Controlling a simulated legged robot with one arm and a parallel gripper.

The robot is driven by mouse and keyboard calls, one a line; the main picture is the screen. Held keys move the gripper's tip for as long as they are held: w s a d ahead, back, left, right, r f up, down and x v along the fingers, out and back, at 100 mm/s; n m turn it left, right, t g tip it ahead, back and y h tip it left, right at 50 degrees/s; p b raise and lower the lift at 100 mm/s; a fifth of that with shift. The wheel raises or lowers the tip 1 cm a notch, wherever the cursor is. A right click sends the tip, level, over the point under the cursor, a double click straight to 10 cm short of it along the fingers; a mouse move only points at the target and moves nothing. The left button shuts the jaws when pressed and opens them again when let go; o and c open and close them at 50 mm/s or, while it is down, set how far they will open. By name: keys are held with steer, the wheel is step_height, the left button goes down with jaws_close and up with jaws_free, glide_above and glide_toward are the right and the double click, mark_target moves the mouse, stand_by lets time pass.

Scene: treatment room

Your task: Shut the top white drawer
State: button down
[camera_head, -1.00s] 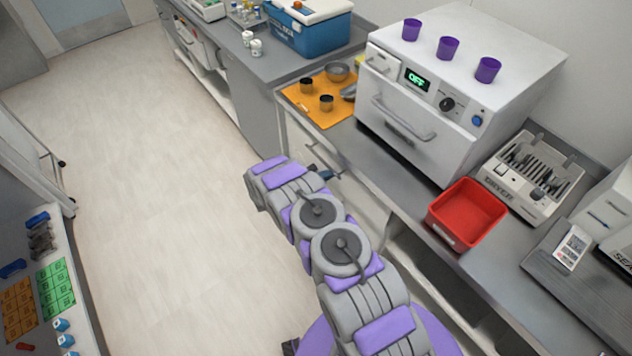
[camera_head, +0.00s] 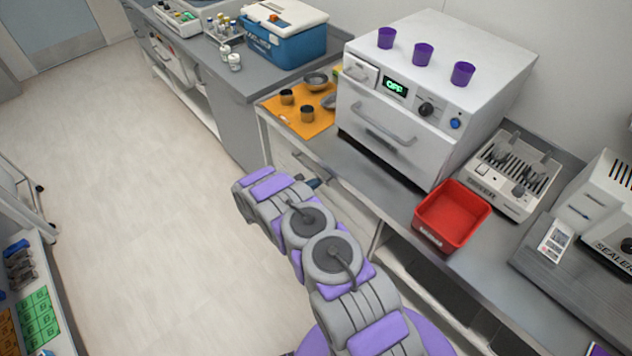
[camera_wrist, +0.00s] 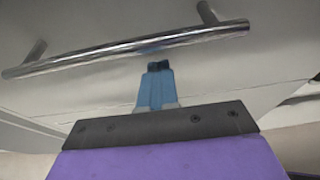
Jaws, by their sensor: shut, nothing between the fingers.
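The top white drawer (camera_head: 285,153) is under the counter, below the orange mat, partly hidden behind my arm. My gripper (camera_head: 314,183) shows only as a small blue tip beside the drawer front. In the wrist view, the drawer's pale front (camera_wrist: 90,88) fills much of the picture, with a long metal bar handle (camera_wrist: 125,50) across it. My gripper (camera_wrist: 158,67) has its blue fingers closed together and empty, with the tips just below the middle of the bar. I cannot tell whether they touch the front, or how far the drawer stands out.
The counter holds an orange mat (camera_head: 300,122) with small dark cups, a white oven (camera_head: 400,150) with purple cups on top, and a red bin (camera_head: 452,215). A blue cooler (camera_head: 285,45) stands farther back. The floor (camera_head: 130,190) to the left is clear.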

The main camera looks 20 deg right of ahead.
steer(key=f+p+v, duration=0.1)
steer(key=p+v, duration=0.1)
steer(key=v, duration=1.1)
steer(key=shift+w, duration=0.1)
